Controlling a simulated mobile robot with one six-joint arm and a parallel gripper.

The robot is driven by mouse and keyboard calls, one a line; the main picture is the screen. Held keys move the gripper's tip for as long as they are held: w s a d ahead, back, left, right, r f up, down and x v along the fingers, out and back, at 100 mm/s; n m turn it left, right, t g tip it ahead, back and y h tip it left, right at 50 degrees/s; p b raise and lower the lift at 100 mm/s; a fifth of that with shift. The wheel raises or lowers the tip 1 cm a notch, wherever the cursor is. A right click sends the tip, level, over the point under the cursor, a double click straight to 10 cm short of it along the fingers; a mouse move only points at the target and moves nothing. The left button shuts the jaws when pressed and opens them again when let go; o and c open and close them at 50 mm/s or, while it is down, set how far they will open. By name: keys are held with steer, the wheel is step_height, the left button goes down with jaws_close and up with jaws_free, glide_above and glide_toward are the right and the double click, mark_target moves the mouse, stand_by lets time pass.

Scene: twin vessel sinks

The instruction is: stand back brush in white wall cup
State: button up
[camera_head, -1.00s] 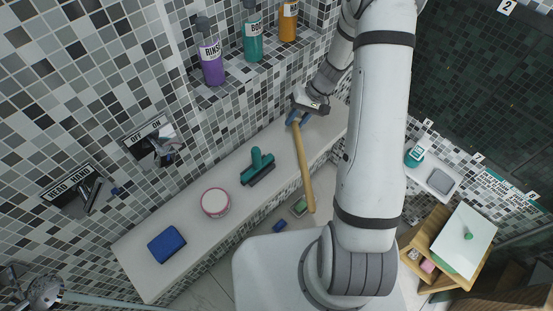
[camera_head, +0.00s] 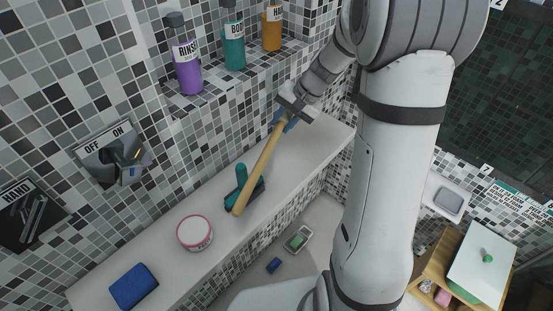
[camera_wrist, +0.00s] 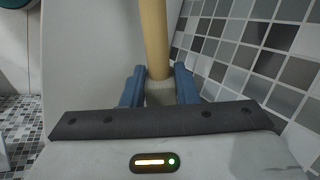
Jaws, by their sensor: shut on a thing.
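The back brush shows as a long pale wooden handle (camera_head: 260,168), slanting from my gripper (camera_head: 286,120) down and left in the head view. Its free end passes in front of the teal squeegee; I cannot tell whether they touch. My gripper is shut on the handle near its upper end. In the wrist view, the handle (camera_wrist: 154,40) runs between the two blue fingers of my gripper (camera_wrist: 158,88). No bristle head is visible. I cannot make out a white wall cup in either view.
On the white ledge (camera_head: 165,272) are a blue sponge (camera_head: 134,287), a pink-rimmed white tub (camera_head: 195,233) and the teal squeegee (camera_head: 243,186). Purple (camera_head: 186,66), teal (camera_head: 234,48) and orange (camera_head: 272,28) bottles stand on the tiled shelf above. The ledge's right end is clear.

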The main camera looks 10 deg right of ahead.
steer(key=shift+f, duration=3.4)
steer(key=shift+f, duration=0.25)
steer(key=o, duration=1.1)
steer(key=shift+r, duration=0.1)
steer(key=shift+c, duration=0.2)
steer(key=shift+r, duration=0.1)
